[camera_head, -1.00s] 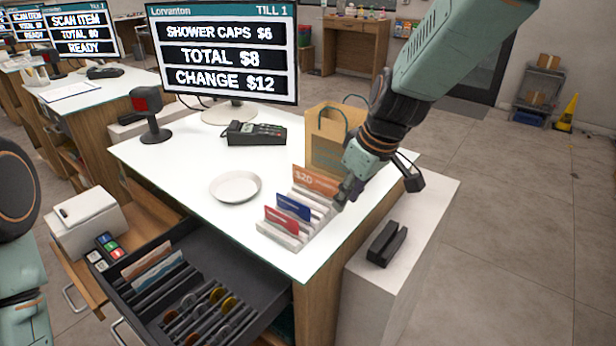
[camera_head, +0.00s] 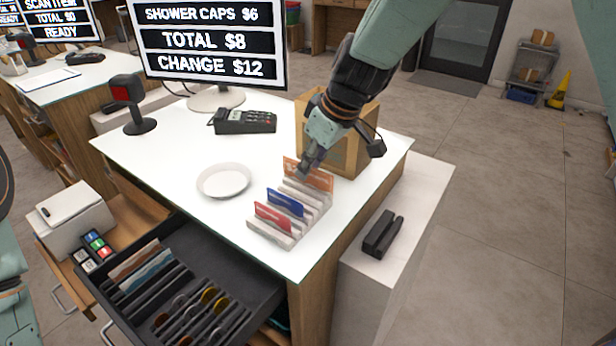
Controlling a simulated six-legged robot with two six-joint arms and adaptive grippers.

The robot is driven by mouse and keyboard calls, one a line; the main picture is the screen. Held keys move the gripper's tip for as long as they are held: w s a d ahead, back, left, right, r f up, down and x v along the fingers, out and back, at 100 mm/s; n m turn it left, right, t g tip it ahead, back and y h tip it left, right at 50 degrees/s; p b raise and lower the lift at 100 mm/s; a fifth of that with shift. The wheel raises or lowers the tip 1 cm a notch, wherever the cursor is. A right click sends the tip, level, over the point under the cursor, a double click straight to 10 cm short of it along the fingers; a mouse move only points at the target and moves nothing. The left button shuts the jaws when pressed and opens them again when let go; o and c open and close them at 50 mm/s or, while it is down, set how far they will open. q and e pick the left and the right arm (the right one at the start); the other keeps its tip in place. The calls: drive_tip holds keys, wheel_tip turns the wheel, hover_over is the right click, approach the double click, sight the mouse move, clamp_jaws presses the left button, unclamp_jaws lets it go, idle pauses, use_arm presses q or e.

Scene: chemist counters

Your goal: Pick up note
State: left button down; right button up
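An orange note (camera_head: 316,177) stands in the rear slot of a white stepped rack (camera_head: 273,237) on the counter. A blue note (camera_head: 285,202) and a red note (camera_head: 273,217) stand in slots nearer the front. My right gripper (camera_head: 307,166) points down at the orange note's top edge, overlapping it in the picture. I cannot tell whether the fingers touch the note or how far apart they are. My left gripper is out of view; only part of my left arm shows at the left edge.
A box-like brown bag (camera_head: 357,150) stands close behind the rack. A white dish (camera_head: 223,181), card terminal (camera_head: 245,121) and scanner (camera_head: 132,104) stand on the counter (camera_head: 180,150). An open cash drawer (camera_head: 245,285) juts out in front. A black holder (camera_head: 383,236) sits on the side ledge.

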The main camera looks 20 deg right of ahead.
drive_tip(key=shift+x, duration=0.9)
drive_tip(key=shift+a+r, duration=0.2)
drive_tip(key=shift+a, duration=0.1)
drive_tip(key=shift+d, duration=0.25)
drive_tip(key=shift+w+a+f, duration=0.15)
drive_tip(key=shift+f, duration=0.1)
drive_tip(key=shift+s+b, duration=0.2)
drive_tip(key=shift+b, duration=0.15)
drive_tip(key=shift+w+f, duration=0.1)
drive_tip(key=shift+w, duration=0.05)
drive_tip(key=c, duration=0.5)
clamp_jaws()
